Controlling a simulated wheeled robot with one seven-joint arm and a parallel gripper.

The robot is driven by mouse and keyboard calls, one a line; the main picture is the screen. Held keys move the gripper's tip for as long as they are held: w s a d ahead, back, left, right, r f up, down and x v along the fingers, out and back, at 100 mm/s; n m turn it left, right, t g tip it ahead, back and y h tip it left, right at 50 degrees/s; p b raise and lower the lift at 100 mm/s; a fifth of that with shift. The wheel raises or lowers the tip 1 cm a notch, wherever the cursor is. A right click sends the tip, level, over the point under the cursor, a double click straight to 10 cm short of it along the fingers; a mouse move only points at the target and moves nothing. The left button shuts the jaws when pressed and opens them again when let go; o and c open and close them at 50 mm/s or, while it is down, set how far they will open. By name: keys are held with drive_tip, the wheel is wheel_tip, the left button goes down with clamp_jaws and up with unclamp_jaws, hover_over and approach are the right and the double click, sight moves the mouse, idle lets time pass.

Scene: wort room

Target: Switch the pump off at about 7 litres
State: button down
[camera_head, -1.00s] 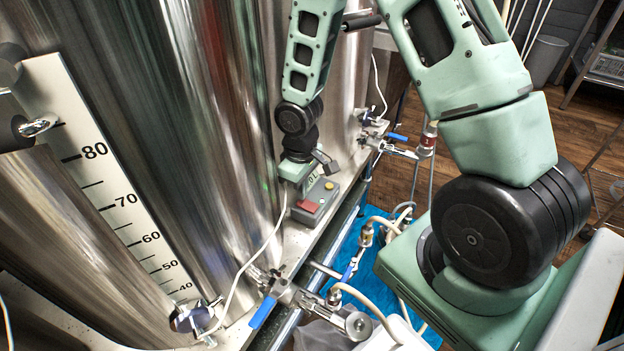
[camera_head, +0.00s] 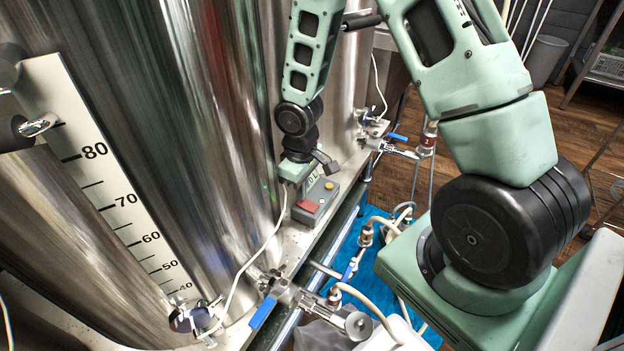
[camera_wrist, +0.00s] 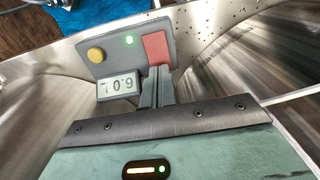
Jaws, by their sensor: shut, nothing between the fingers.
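The grey pump control box (camera_head: 318,203) sits on the metal ledge beside the steel vessel. In the wrist view the box (camera_wrist: 122,50) has a red button (camera_wrist: 156,46), a yellow button (camera_wrist: 95,55) and a lit green lamp (camera_wrist: 129,40). Its white display (camera_wrist: 118,85) is upside down there and appears to read 6.0 L. My gripper (camera_wrist: 158,72) is shut and empty, its fingertips at the near edge of the red button. I cannot tell whether they touch it. In the head view my gripper (camera_head: 296,172) is just behind the box.
A large steel vessel with a litre scale (camera_head: 118,200) fills the left. A blue-handled valve (camera_head: 270,300) stands near the front, and another blue-handled tap (camera_head: 398,138) farther back. Hoses run over a blue mat (camera_head: 345,247) at the right.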

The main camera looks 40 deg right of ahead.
drive_tip(key=shift+f+b, duration=0.35)
drive_tip(key=shift+f, duration=0.1)
drive_tip(key=shift+f+b, duration=0.35)
drive_tip(key=shift+f, duration=0.15)
wheel_tip(320, 180, up, 6)
drive_tip(key=p, duration=0.6)
drive_tip(key=shift+r, duration=0.1)
idle(0.6)
